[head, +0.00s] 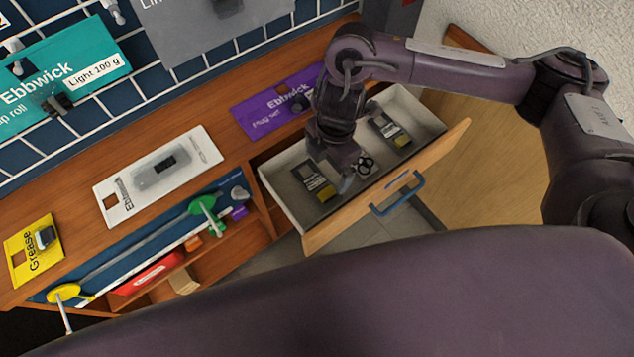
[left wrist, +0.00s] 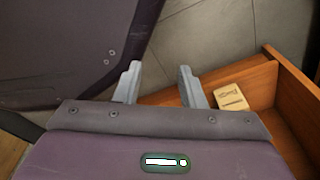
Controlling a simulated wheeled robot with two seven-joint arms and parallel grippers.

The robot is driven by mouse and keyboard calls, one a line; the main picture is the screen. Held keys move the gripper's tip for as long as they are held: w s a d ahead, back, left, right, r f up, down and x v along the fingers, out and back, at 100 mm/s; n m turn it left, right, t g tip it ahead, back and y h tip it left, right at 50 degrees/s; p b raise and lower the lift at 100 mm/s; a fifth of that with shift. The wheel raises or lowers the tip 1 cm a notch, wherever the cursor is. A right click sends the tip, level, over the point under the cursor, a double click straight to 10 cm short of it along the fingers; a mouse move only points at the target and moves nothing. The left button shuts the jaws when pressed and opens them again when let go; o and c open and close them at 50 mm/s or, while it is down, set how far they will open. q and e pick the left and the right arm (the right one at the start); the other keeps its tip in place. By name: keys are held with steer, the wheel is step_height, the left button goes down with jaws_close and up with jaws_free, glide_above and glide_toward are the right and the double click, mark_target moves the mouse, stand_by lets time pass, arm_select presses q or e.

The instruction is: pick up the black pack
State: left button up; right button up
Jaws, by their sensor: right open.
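Two dark packs with yellowish labels lie in the open drawer (head: 287,207) in the head view. One black pack (head: 317,185) is at the left, and another dark pack (head: 391,131) is farther right. My right gripper (head: 353,178) reaches down into the drawer between them, just right of the left pack. It is open, and nothing shows in it; its fingertips are partly hidden. My left gripper (left wrist: 159,82) shows in the left wrist view with its fingers apart and empty. It is not seen in the head view.
The drawer's wooden front has a blue handle (head: 397,195). A white card with a grey device (head: 160,168), a purple card (head: 270,110) and a yellow Grease card (head: 33,250) lie on the wooden bench top. A tan block (left wrist: 231,97) sits in a wooden compartment.

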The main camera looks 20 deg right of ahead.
mark_target(321, 187)
steer(key=shift+w+f, duration=0.2)
steer(key=shift+f, duration=0.4)
steer(key=shift+a+f+b, duration=0.1)
steer(key=shift+f+b, duration=0.2)
steer(key=shift+b, duration=0.05)
steer(key=f, duration=0.1)
steer(key=f+b, duration=0.1)
steer(key=f, duration=0.1)
steer(key=f+b, duration=0.1)
steer(key=f, duration=0.1)
steer(key=shift+s+a+f, duration=0.2)
steer(key=shift+s+a, duration=0.05)
steer(key=shift+a, duration=0.15)
steer(key=shift+f+b, duration=0.3)
steer(key=shift+f, duration=0.3)
arm_select(q)
steer(key=w+d+r, duration=0.1)
steer(key=w, duration=0.6)
steer(key=shift+r, duration=0.2)
steer(key=shift+d, duration=0.1)
arm_select(e)
steer(key=shift+c, duration=0.4)
steer(key=c, duration=0.7)
steer(key=shift+r, duration=0.15)
